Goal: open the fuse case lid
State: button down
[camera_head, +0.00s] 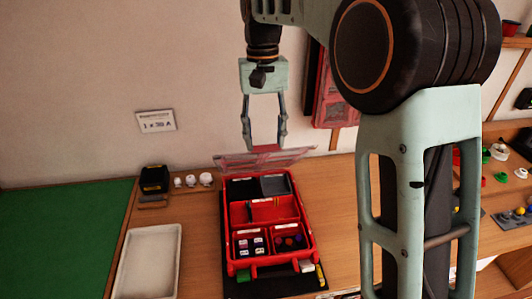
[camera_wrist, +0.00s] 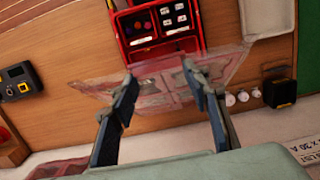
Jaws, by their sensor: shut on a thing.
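The red fuse case (camera_head: 234,205) sits on the wooden bench, and its compartments with small fuses are uncovered. Its clear lid (camera_head: 225,163) stands raised at the back edge of the case, tilted away from the compartments. My gripper (camera_head: 266,146) points down from above and is shut on the lid at its red middle part. In the wrist view my gripper's fingers (camera_wrist: 160,74) lie on either side of part of the clear lid (camera_wrist: 152,100), with the red case (camera_wrist: 122,40) beyond. The exact finger contact is hard to see through the lid.
Left of the case stand a black and yellow box (camera_head: 154,179), several white knobs (camera_head: 191,181) and a white tray (camera_head: 148,262). A green mat (camera_head: 60,235) lies further left. A red wall cabinet (camera_head: 335,95) hangs close behind my gripper.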

jog(key=w+a+r, duration=0.2)
jog(key=w+r, duration=0.1)
jog(key=w, duration=0.5)
jog(key=shift+w+r, duration=0.15)
dwell(0.5)
jog(key=c, duration=1.6)
grip_release()
jog(key=o, duration=0.6)
jog(key=shift+w, duration=0.35)
jog(key=shift+c, duration=0.2)
jog(key=shift+o, duration=1.1)
jog(key=shift+s, duration=0.2)
jog(key=shift+r, duration=0.1)
